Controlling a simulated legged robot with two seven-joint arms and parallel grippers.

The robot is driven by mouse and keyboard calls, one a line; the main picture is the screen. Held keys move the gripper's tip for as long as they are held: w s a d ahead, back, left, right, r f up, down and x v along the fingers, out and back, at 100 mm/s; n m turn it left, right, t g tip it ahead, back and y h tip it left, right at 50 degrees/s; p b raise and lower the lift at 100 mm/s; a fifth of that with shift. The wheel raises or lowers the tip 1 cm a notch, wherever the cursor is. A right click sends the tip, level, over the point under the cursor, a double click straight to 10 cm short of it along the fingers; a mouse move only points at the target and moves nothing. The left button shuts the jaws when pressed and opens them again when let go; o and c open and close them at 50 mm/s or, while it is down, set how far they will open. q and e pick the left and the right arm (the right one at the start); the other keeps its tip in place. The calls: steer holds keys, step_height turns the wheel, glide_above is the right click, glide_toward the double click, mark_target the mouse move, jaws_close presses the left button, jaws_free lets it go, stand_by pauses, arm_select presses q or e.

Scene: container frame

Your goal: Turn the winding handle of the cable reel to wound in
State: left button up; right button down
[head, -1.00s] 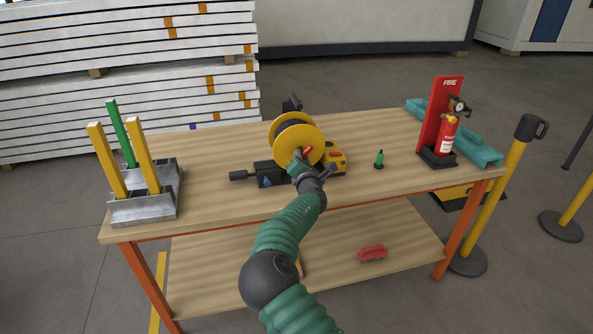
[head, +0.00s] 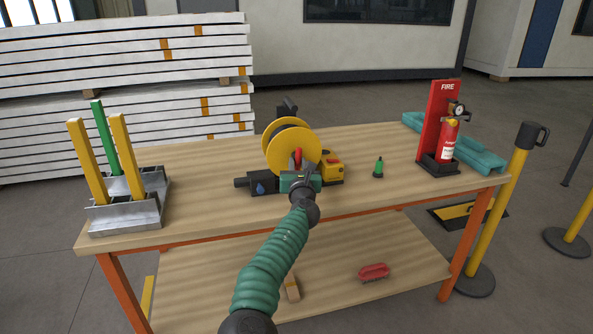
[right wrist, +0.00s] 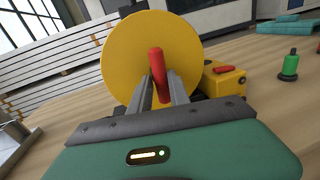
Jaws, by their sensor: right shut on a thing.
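The cable reel (head: 284,146) stands on the workbench, with yellow side discs and a dark drum between them. It also shows in the right wrist view (right wrist: 128,50). Its red winding handle (right wrist: 157,72) sticks out from the front disc towards my wrist, and shows small in the head view (head: 298,157). My right gripper (right wrist: 160,88) is at the front of the reel, its two fingers on either side of the red handle, shut on it. The gripper body hides the lower part of the reel in the head view. My left gripper is in neither view.
A metal rack with upright bars (head: 125,214) stands left. The bench front (head: 210,215) is clear.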

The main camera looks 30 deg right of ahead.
steer(key=shift+d+f, duration=0.15)
steer(key=shift+d, duration=0.05)
stand_by(0.3)
steer(key=c, duration=1.5)
jaws_free()
steer(key=o, duration=0.3)
steer(key=shift+d, duration=0.15)
